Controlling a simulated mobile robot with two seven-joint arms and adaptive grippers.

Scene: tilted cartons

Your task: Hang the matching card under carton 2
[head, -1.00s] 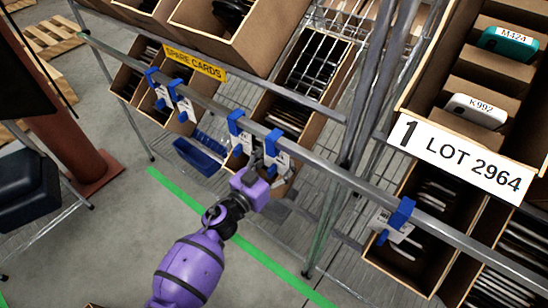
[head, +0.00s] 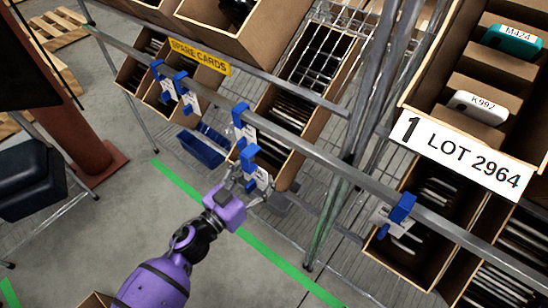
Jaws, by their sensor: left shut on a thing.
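My left gripper (head: 246,182), on the purple arm, is shut on a white card (head: 262,179) with a blue clip (head: 250,156). The clip appears just below and in front of the grey rail, apart from it. Another clipped card (head: 249,131) hangs on the rail just above. Two more clipped cards (head: 169,92) hang by the yellow SPARE CARDS sign (head: 199,57). Another clipped card (head: 389,221) hangs further right, below carton 1 (head: 466,157), labelled LOT 2964. Print on the cards is too small to read. No carton marked 2 shows. My right gripper is not in view.
The grey rail (head: 330,163) runs diagonally across the view. Open brown boxes and a wire shelf stand behind it. A blue bin (head: 201,150) sits at left. A dark red post (head: 72,130) and dark seat stand far left. The floor around the green line is mostly clear.

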